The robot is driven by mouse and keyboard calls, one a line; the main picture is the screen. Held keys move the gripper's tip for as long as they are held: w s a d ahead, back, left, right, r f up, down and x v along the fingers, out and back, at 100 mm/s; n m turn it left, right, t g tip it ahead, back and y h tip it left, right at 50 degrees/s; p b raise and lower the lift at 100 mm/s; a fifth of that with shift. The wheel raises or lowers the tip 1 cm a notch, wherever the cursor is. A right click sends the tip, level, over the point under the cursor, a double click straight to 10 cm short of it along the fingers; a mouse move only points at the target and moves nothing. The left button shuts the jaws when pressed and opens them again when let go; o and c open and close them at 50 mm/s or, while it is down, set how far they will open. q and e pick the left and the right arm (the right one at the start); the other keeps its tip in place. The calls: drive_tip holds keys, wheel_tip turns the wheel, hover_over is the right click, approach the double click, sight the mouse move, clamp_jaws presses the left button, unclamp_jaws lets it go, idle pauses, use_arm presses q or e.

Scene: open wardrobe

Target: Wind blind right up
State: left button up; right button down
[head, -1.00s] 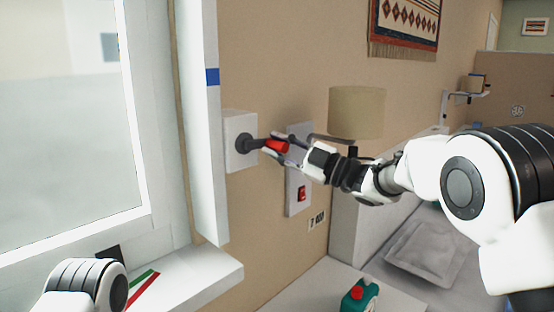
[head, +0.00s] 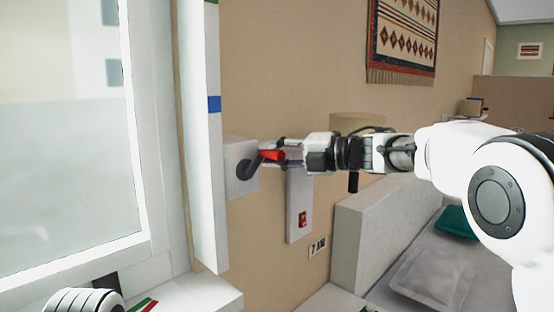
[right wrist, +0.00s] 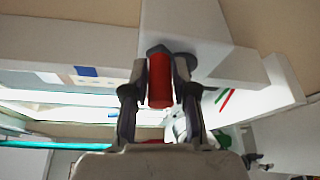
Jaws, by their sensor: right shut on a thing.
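A white box (head: 233,150) on the beige wall beside the window carries a dark crank (head: 246,170) with a red handle (head: 272,155). The crank arm slants up and right from its hub. My right gripper (head: 277,154) is shut on the red handle, reaching in from the right. In the right wrist view, the red handle (right wrist: 160,82) lies between the two fingers, with the dark crank end beyond it. The window (head: 65,130) fills the left side. I cannot make out the blind itself. My left gripper is out of view; only part of that arm shows bottom left.
A white upright (head: 205,160) with a blue mark stands left of the box. Below it is a sill (head: 200,295) with red and green stripes. A panel with a red switch (head: 303,219) is below my right gripper. A lamp and a bed are behind my arm.

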drive_tip(key=n, duration=0.1)
drive_tip(key=s+a+r+n+h, duration=0.1)
drive_tip(key=n, duration=0.1)
drive_tip(key=shift+h, duration=0.3)
drive_tip(key=n+h+b, duration=0.1)
drive_tip(key=s+a+n+t+h, duration=0.1)
drive_tip(key=n, duration=0.1)
drive_tip(key=shift+s+a+r+b, duration=0.1)
drive_tip(key=shift+s+a+b, duration=0.15)
drive_tip(key=shift+b, duration=0.15)
drive_tip(key=shift+n, duration=0.3)
drive_tip(key=c, duration=0.9)
unclamp_jaws()
drive_tip(key=shift+a, duration=0.1)
drive_tip(key=shift+r, duration=0.1)
drive_tip(key=v, duration=1.2)
